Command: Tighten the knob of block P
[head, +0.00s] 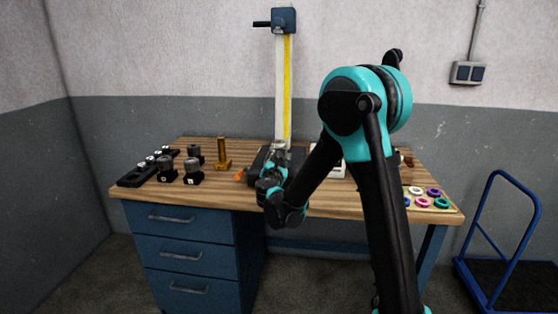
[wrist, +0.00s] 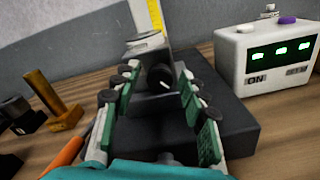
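Several dark blocks with grey round knobs stand at the left of the bench; two nearer ones (head: 193,172) (head: 166,169) and one behind (head: 195,154) show in the head view. Their small white marks are too small to read, so I cannot tell which is block P. Part of a dark block (wrist: 25,119) also shows at the left edge of the wrist view. My gripper (head: 278,160) is at the bench's middle, in front of the tall column, away from these blocks. In the wrist view my gripper (wrist: 158,72) has its fingers apart; a black round part shows between or beyond them.
A brass-coloured post (head: 222,154) stands between the blocks and my gripper. A black rack (head: 137,177) lies far left. A dark plate (wrist: 228,125) lies under my gripper. A white display box (wrist: 265,60) and coloured rings (head: 421,202) are to the right.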

